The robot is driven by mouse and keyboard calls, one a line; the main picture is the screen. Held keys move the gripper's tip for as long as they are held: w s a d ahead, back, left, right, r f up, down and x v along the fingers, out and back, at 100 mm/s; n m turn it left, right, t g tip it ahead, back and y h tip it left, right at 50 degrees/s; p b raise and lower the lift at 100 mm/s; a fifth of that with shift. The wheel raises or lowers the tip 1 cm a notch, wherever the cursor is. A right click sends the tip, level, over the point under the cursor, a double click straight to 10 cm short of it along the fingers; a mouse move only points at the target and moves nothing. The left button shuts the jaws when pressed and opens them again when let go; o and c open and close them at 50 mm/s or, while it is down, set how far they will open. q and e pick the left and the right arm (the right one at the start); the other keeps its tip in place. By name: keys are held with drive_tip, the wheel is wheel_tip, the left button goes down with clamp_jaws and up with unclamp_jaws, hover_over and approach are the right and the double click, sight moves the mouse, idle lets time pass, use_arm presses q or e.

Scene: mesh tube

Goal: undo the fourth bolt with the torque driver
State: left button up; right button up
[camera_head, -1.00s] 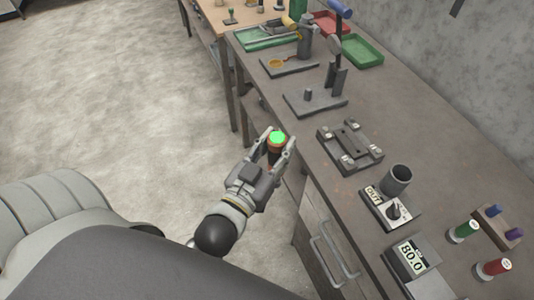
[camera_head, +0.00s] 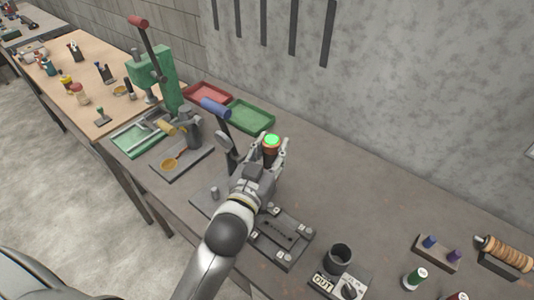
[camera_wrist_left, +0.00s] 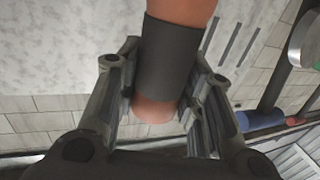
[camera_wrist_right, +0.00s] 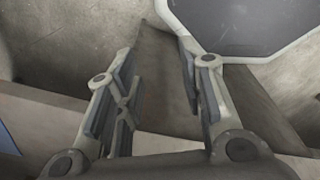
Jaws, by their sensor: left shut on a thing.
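My left gripper (camera_head: 270,155) is shut on the torque driver (camera_head: 271,141), which has a bright green top and an orange body. In the left wrist view the driver's orange body with a dark band (camera_wrist_left: 167,55) sits between the fingers. The gripper holds it above the bench, behind the bolt fixture (camera_head: 284,232). The fixture is a dark grey block with light blocks at its corners; my left arm hides part of it, and single bolts are too small to tell. My right gripper (camera_wrist_right: 158,95) shows only in the right wrist view, open and empty.
A dark cup (camera_head: 340,257) stands by the block marked OUT, right of the fixture. A blue-handled press (camera_head: 222,125) stands just left of my left gripper. Red (camera_head: 207,92) and green (camera_head: 251,115) trays lie behind.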

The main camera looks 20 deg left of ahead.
use_arm(q)
drive_tip(key=shift+s+d+f+b, duration=0.1)
drive_tip(key=shift+s+f+b, duration=0.1)
drive_tip(key=shift+f+b, duration=0.5)
wheel_tip(320, 180, down, 4)
drive_tip(key=b, duration=0.4)
drive_tip(key=shift+r, duration=0.2)
drive_tip(key=shift+f+b, duration=0.3)
drive_tip(key=shift+f, duration=0.3)
drive_tip(key=shift+p, duration=0.4)
